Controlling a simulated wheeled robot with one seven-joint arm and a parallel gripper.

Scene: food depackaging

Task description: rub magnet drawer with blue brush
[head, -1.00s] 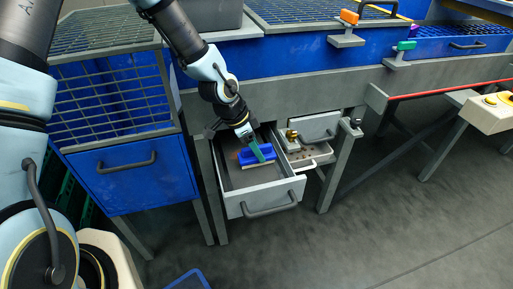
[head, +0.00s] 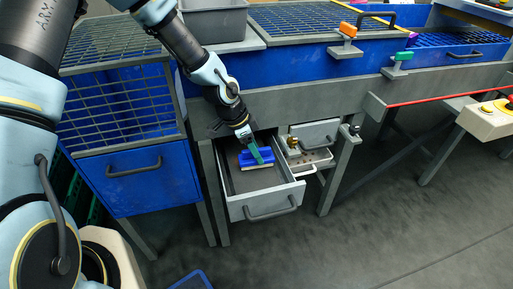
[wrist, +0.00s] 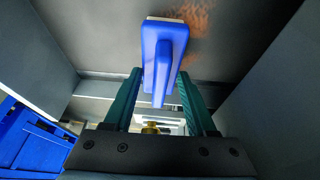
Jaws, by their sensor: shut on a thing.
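The magnet drawer (head: 289,191) is a grey drawer pulled open under the blue machine. My gripper (head: 255,155) reaches down into it from the back left, its green fingers shut on the blue brush (head: 246,160). The brush has a pale bristle edge and sits low over the drawer floor; I cannot tell if the bristles touch it. In the wrist view, the brush (wrist: 163,45) shows between the fingers of my gripper (wrist: 159,84). A brownish smudge (wrist: 197,20) lies on the drawer floor beside the brush.
A smaller open compartment (head: 310,158) with a brass-coloured piece sits right of the drawer. A blue bin front with a handle (head: 135,182) stands to the left. Grey legs (head: 338,175) frame the drawer. The floor in front is clear apart from a blue-edged item (head: 190,280).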

